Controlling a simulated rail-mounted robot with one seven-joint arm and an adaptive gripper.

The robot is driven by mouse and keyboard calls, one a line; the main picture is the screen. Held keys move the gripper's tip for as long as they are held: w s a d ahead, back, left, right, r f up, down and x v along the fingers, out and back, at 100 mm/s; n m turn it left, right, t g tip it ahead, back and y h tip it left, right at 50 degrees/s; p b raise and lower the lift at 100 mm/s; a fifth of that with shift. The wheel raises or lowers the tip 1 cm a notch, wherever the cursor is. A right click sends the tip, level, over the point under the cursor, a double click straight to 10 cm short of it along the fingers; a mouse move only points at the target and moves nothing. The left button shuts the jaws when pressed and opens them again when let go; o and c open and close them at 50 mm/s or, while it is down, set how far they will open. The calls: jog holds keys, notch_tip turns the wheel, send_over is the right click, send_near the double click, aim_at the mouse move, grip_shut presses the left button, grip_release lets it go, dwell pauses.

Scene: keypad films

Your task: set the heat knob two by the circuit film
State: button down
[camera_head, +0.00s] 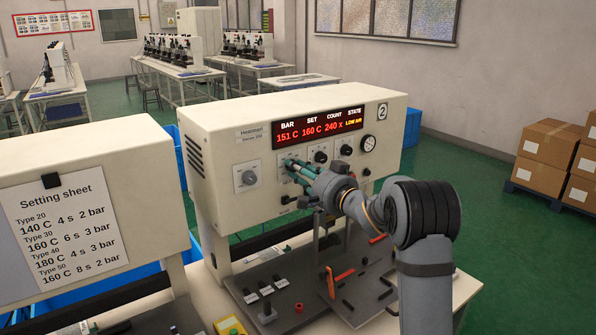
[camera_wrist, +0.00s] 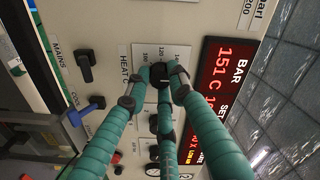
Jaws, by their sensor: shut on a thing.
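The cream heat-seal machine marked 2 (camera_head: 270,115) has a red display (camera_head: 319,128) reading BAR 151 C, SET 160 C, COUNT 240 x, STATE LOW AIR. My gripper (camera_head: 289,163), with green fingers, reaches its front panel. In the wrist view my gripper (camera_wrist: 163,88) is shut around the black knob (camera_wrist: 159,73) on the plate labelled HEAT C. The fingers cover part of the knob and its scale, so its pointer cannot be read. A setting sheet (camera_head: 65,235) on the left machine lists Type 20 140 C, Type 30 160 C, Type 40 180 C, Type 50 160 C. I cannot make out a circuit film.
Other knobs (camera_head: 320,156) and a gauge (camera_head: 368,142) lie right of my gripper. A grey dial (camera_head: 248,178) is to its left. Below, red-orange levers (camera_head: 338,281) stand over the dark work plate. In the wrist view a MAINS switch (camera_wrist: 86,66) and a blue lever (camera_wrist: 86,110) are nearby.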

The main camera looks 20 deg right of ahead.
jog(key=shift+a+f, duration=0.1)
jog(key=shift+f, duration=0.15)
jog(key=c, duration=1.9)
grip_release()
jog(key=o, duration=0.4)
jog(key=shift+r, duration=0.2)
jog(key=shift+s, duration=0.15)
jog(key=s, duration=0.4)
jog(key=s+d, duration=0.1)
jog(key=s, duration=0.2)
jog(key=s+d, duration=0.1)
jog(key=s, duration=0.3)
jog(key=shift+s, duration=0.35)
